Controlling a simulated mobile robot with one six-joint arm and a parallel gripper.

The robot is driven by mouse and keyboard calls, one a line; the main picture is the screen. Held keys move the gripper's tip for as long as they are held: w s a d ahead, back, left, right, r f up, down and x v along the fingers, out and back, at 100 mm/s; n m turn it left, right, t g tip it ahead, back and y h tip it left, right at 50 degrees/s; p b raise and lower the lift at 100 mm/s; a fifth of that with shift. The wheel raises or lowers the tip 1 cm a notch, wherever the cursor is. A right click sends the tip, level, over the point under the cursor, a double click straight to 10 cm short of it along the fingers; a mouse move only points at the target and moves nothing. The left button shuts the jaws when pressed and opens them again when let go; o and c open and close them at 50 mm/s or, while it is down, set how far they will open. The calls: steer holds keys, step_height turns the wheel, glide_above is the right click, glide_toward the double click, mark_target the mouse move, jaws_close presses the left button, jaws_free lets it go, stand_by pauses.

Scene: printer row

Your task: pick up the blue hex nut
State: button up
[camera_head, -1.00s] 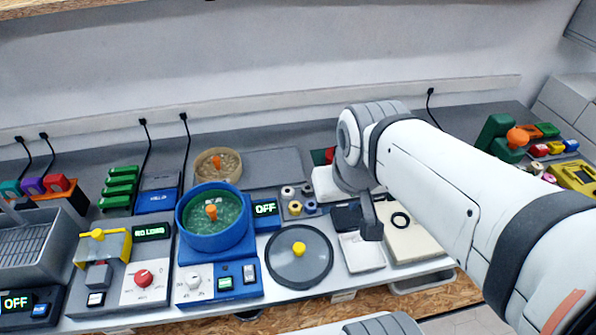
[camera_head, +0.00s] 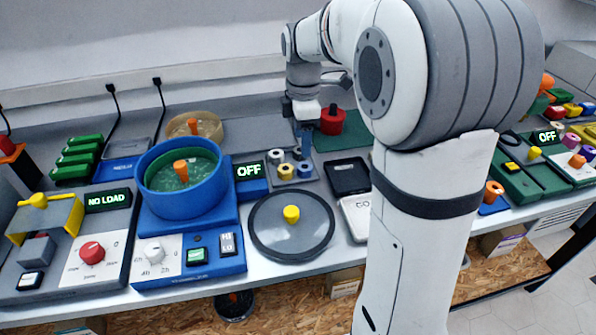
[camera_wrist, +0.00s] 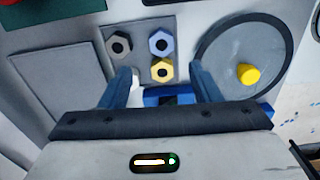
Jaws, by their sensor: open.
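The blue hex nut (camera_wrist: 161,43) lies on a grey tray (camera_wrist: 140,24) with a grey nut (camera_wrist: 119,44), a yellow nut (camera_wrist: 162,70) and a white nut (camera_wrist: 135,92). In the head view the blue nut (camera_head: 304,169) is at the tray's lower right. My gripper (camera_wrist: 160,71) is open and empty, its blue fingers apart. In the wrist view the yellow nut shows between the fingertips and the blue nut just beyond them. The left finger partly hides the white nut. In the head view my gripper (camera_head: 305,135) is behind the nuts.
A round grey disc with a yellow knob (camera_head: 291,214) lies in front of the tray. A blue bath with an OFF display (camera_head: 250,170) stands to the left.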

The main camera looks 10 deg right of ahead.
mark_target(305, 167)
steer(key=f, duration=0.5)
steer(key=f+b, duration=0.1)
steer(key=f, duration=0.1)
steer(key=shift+s+d+f, duration=0.15)
steer(key=shift+d+f, duration=0.15)
steer(key=shift+f, duration=0.1)
steer(key=shift+c, duration=0.3)
steer(key=c, duration=1)
